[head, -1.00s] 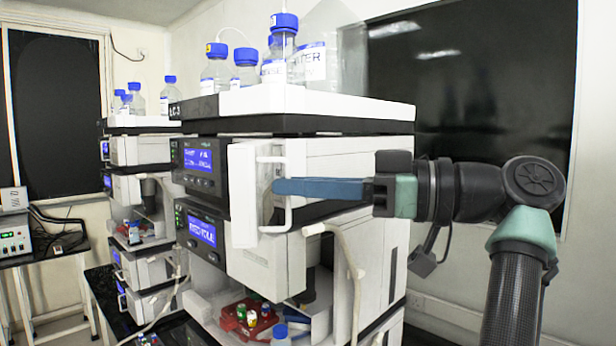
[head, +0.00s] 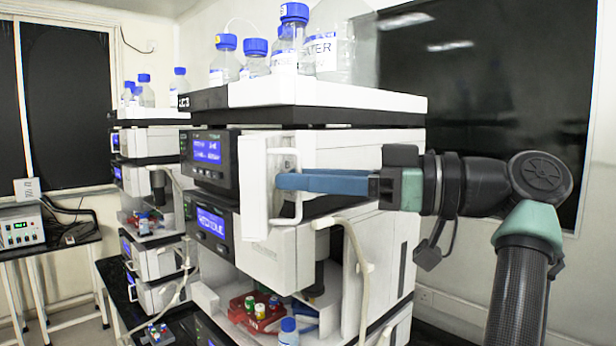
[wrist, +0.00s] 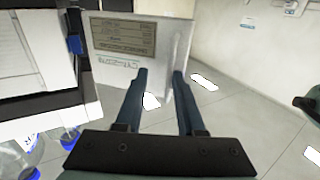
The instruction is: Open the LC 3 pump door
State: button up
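The LC 3 pump door is a white panel (head: 253,190) at the front of the near stack in the head view. It stands out from the stack, swung at least partly open. Its wire handle (head: 298,212) shows above and below my fingers. In the wrist view a broad white panel (wrist: 178,42) with a brown label plate, apparently the door, stands out from the stack beyond my fingertips. My gripper (head: 276,182) has blue fingers that cross the handle; I cannot tell whether they touch it.
Blue-capped bottles (head: 292,40) stand on the stack's top tray (head: 330,95). Below is an open bay with a red vial rack (head: 250,312) and a hanging tube (head: 357,265). A second stack (head: 150,145) stands left. Open floor (wrist: 225,130) shows right of the fingers.

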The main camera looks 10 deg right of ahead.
jog(key=shift+d, duration=0.15)
jog(key=shift+s+d+f+b, duration=0.1)
jog(key=shift+d+b, duration=0.2)
jog(key=shift+d, duration=0.05)
jog(key=b+v, duration=0.2)
jog(key=v, duration=1)
jog(key=shift+b, duration=0.4)
